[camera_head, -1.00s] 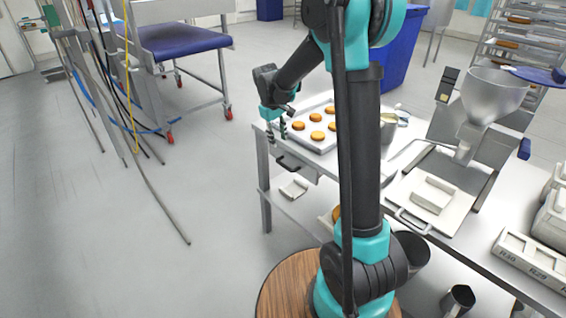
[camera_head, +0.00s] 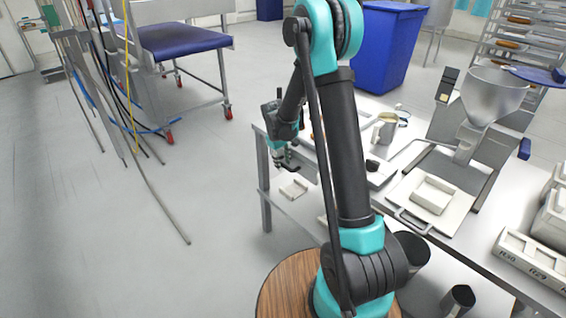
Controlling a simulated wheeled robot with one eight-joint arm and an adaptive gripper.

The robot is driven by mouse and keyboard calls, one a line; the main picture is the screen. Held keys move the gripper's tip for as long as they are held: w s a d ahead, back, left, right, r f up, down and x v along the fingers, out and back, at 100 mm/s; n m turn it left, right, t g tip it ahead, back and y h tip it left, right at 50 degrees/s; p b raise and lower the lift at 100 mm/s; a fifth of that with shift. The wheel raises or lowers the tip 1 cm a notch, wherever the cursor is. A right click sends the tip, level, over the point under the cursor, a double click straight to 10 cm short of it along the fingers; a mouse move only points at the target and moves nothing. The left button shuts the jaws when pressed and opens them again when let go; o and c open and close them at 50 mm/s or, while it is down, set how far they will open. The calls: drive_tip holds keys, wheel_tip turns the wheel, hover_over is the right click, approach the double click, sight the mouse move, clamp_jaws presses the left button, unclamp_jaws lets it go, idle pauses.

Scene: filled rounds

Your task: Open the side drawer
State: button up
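The side drawer (camera_head: 307,170) sits under the table top at its left end. Its front looks flush with the table, though my arm covers part of it. A dark curved handle (camera_head: 291,168) shows on the drawer front. My gripper (camera_head: 279,163) points down just at the left of the handle, at about its height. I cannot tell whether it touches the handle, or whether its small, dark fingers are open or shut.
The steel table (camera_head: 480,245) carries a metal funnel machine (camera_head: 490,100), a pale mould (camera_head: 432,195) and a jug (camera_head: 387,127). My arm hides most of the tray of orange rounds. A white block (camera_head: 293,188) lies on the lower shelf.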

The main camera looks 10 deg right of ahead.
drive_tip(key=shift+c, duration=0.5)
clamp_jaws()
drive_tip(key=s+a, duration=0.7)
drive_tip(key=a, duration=0.2)
drive_tip(key=s+a, duration=0.7)
drive_tip(key=a, duration=0.3)
drive_tip(key=shift+s+a, duration=0.15)
drive_tip(key=shift+a, duration=0.15)
drive_tip(key=shift+o, duration=0.5)
unclamp_jaws()
wheel_tip(320, 180, up, 12)
drive_tip(key=s+a, duration=0.1)
drive_tip(key=shift+a, duration=0.4)
